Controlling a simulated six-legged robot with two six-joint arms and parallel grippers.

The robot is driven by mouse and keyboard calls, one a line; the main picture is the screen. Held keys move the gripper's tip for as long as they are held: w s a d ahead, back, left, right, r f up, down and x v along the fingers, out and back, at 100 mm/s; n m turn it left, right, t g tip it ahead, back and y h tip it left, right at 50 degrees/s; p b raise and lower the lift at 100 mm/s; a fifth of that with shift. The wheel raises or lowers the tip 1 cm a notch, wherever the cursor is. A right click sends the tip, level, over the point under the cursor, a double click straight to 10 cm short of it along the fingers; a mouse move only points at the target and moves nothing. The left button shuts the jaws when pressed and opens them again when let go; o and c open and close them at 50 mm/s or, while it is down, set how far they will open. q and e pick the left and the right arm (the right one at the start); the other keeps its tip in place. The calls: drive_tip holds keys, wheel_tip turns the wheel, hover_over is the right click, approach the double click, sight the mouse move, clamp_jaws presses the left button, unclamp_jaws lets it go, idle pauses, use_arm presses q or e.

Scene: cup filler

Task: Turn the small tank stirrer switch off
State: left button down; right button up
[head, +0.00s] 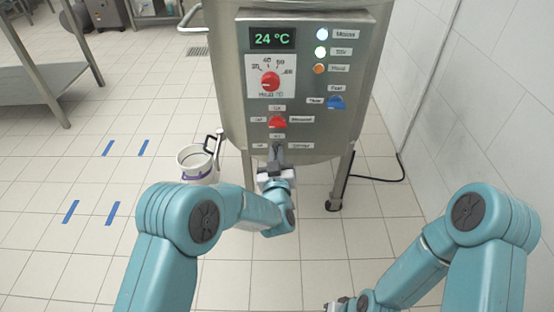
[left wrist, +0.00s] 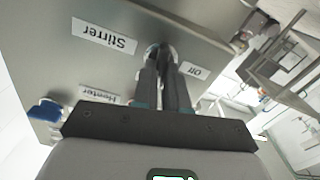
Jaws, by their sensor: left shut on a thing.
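The steel tank (head: 228,90) stands in front of me with a control panel on its front. My left gripper (head: 277,160) is at the bottom of this panel in the head view. In the left wrist view its fingers (left wrist: 165,65) are close together, shut on a small grey switch (left wrist: 164,48) that they mostly hide. Upside-down labels "Stirrer" (left wrist: 104,36) and "Off" (left wrist: 195,70) flank the switch. The switch's exact position cannot be told. Only a small part near my right gripper shows at the bottom edge of the head view; its fingers are hidden.
Above are a red switch (head: 277,121), a blue switch (head: 335,102), a red dial (head: 270,80), a display (head: 272,38) reading 24 °C and several lamps. A white bucket (head: 196,165) stands left of the tank, a steel table (head: 55,75) further left. Open floor lies between.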

use_arm(q)
drive_tip(key=n+b, duration=0.5)
drive_tip(key=shift+a+f+n, duration=0.1)
drive_tip(key=shift+f+n, duration=0.1)
drive_tip(key=shift+n, duration=0.1)
drive_tip(key=shift+r+n, duration=0.1)
drive_tip(key=shift+n, duration=1.7)
drive_tip(key=n, duration=0.6)
drive_tip(key=shift+a, duration=0.1)
use_arm(e)
drive_tip(key=w+f+t, duration=0.1)
drive_tip(key=w+f, duration=0.3)
drive_tip(key=f, duration=0.1)
drive_tip(key=shift+d+f+t, duration=0.3)
drive_tip(key=shift+d, duration=0.1)
use_arm(q)
drive_tip(key=shift+n, duration=0.3)
use_arm(e)
drive_tip(key=shift+w, duration=0.1)
use_arm(q)
drive_tip(key=c, duration=1.2)
unclamp_jaws()
drive_tip(key=shift+o, duration=0.2)
